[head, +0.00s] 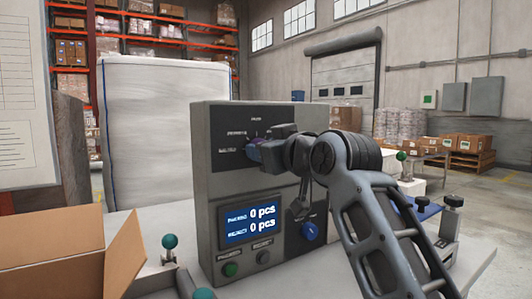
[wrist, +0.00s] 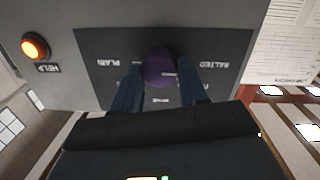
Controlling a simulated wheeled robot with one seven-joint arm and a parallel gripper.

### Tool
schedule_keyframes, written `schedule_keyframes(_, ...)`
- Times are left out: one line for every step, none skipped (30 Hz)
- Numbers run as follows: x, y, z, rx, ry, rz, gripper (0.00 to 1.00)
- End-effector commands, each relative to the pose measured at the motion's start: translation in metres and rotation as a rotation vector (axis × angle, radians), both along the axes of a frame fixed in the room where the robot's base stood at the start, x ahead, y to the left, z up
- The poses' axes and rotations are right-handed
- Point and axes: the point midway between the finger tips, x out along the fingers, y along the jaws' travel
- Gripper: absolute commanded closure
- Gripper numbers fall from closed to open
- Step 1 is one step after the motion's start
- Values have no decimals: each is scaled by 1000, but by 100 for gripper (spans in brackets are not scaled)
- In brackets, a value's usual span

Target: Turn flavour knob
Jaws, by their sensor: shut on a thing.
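The flavour knob (wrist: 159,67) is a round purple knob on a dark label plate (wrist: 95,45) in the wrist view. The words PLAIN and SALTED flank it, upside down there. My gripper (wrist: 160,80) has one finger on each side of the knob and is shut on it. In the head view the plate (head: 222,128) is on the upper front of a grey control box (head: 205,195). There my gripper (head: 254,153) reaches it from the right and mostly hides the knob. The knob's pointing direction is not clear.
Below the plate are a blue display (head: 248,224) reading 0 pcs twice, a green button (head: 230,270), a dark button (head: 263,257) and a blue knob (head: 310,231). An orange HELP button (wrist: 35,46) shows in the wrist view. An open cardboard box (head: 55,235) stands at left.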

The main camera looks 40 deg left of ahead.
Motion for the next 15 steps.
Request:
schedule_keyframes(0,0,-4,-9,-7,0,88)
schedule_keyframes(0,0,-3,-11,-12,-1,88)
schedule_keyframes(0,0,-3,-13,-17,-1,88)
schedule_keyframes(0,0,-3,-14,-21,-1,88)
schedule_keyframes(0,0,-3,-16,-24,-1,88)
schedule_keyframes(0,0,-3,-16,-26,-1,88)
schedule_keyframes(0,0,-3,-17,-27,-1,88)
schedule_keyframes(0,0,-3,-18,-28,-1,88)
schedule_keyframes(0,0,-3,-18,-29,-1,88)
schedule_keyframes(0,0,-3,-18,-29,-1,88)
schedule_keyframes(0,0,-3,-18,-29,-1,88)
schedule_keyframes(0,0,-3,-18,-29,-1,88)
schedule_keyframes(0,0,-3,-18,-29,-1,88)
schedule_keyframes(0,0,-3,-18,-29,-1,88)
schedule_keyframes(0,0,-3,-18,-29,-1,88)
